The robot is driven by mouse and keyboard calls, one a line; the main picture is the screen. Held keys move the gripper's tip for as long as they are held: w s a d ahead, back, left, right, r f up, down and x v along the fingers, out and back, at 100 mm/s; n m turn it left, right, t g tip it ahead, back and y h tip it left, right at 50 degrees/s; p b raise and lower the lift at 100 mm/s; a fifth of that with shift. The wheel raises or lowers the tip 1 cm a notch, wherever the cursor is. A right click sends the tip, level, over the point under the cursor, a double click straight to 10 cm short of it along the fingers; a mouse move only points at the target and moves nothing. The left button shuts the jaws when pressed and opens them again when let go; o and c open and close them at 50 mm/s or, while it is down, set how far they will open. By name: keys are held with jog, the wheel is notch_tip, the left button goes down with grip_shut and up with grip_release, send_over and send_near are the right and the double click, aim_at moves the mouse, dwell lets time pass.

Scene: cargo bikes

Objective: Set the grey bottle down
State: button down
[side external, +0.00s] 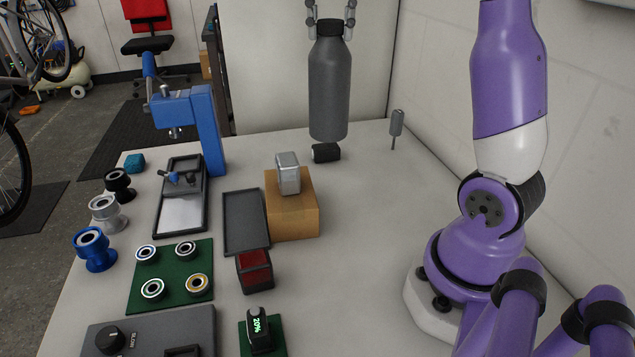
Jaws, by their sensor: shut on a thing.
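The grey bottle (330,88) with a black cap hangs upright in the side external view, at the top centre. My gripper (331,22) is shut on it at the cap and neck, with one finger on each side. The bottle's base appears above the far part of the white table (370,230). A gap to the tabletop seems to show, but the exact height is hard to tell. The upper part of my gripper is cut off by the frame's top edge.
A black cylinder (326,153) lies just below the bottle in the picture. A cardboard box (292,218) bears a silver block (288,173). A grey tray (246,220), a blue press (205,130) and a green mat (170,272) stand left. The table right of the box is clear.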

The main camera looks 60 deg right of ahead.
jog(key=s+d+m, duration=0.5)
jog(key=d, duration=0.7)
notch_tip(320, 180, down, 15)
jog(key=shift+d, duration=0.15)
dwell(0.6)
jog(key=shift+w, duration=0.1)
jog(key=shift+c, duration=2)
grip_release()
jog(key=shift+f, duration=0.1)
